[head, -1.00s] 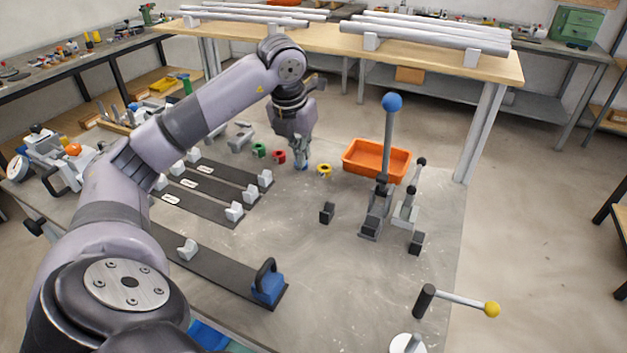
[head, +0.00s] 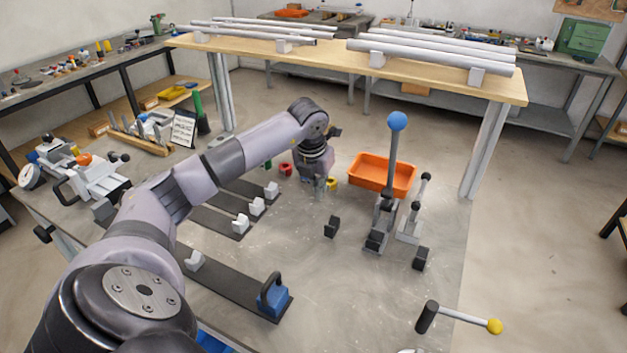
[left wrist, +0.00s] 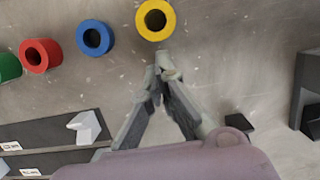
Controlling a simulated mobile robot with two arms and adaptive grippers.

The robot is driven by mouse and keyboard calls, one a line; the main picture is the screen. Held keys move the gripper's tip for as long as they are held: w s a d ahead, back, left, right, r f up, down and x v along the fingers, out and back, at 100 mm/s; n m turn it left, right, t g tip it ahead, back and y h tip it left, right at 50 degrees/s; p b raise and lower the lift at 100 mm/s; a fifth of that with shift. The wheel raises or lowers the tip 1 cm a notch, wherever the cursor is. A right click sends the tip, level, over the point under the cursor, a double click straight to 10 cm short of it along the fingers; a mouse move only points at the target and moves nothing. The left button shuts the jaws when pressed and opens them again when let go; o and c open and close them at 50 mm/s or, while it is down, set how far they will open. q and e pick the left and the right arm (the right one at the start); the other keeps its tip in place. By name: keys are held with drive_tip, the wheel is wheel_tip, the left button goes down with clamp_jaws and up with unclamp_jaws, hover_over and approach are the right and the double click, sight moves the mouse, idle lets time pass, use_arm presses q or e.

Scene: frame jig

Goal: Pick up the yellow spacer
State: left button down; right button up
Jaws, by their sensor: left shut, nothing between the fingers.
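The yellow spacer (head: 332,184) is a short ring lying on the grey table top, left of the orange bin. In the left wrist view the yellow spacer (left wrist: 143,25) is at the top centre, with its hole facing the camera. My left gripper (head: 320,194) points down just beside it, partly in front of it. In the left wrist view the tips of the left gripper (left wrist: 162,66) are together, empty and just short of the spacer. A blue spacer (left wrist: 83,46), a red spacer (left wrist: 41,65) and a green spacer (left wrist: 8,75) line up to its left. My right gripper is out of view.
An orange bin (head: 361,181) and toggle clamps (head: 380,232) stand right of the spacer. A small black block (head: 331,227) is in front. Dark rails with light V-blocks (head: 241,224) lie to the left. A wooden shelf (head: 340,62) carries tubes behind.

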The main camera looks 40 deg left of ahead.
sight(341, 167)
use_arm(q)
drive_tip(key=shift+w+a, duration=0.1)
drive_tip(key=shift+w, duration=0.05)
drive_tip(key=w+a, duration=0.1)
drive_tip(key=w, duration=0.2)
drive_tip(key=w+a, duration=0.1)
drive_tip(key=w, duration=0.3)
drive_tip(key=w+a, duration=0.1)
drive_tip(key=w, duration=0.3)
drive_tip(key=shift+w+a+f+b, duration=0.1)
drive_tip(key=shift+w+a+b, duration=0.15)
drive_tip(key=shift+b, duration=0.1)
drive_tip(key=shift+w+a, duration=0.35)
drive_tip(key=shift+w, duration=0.55)
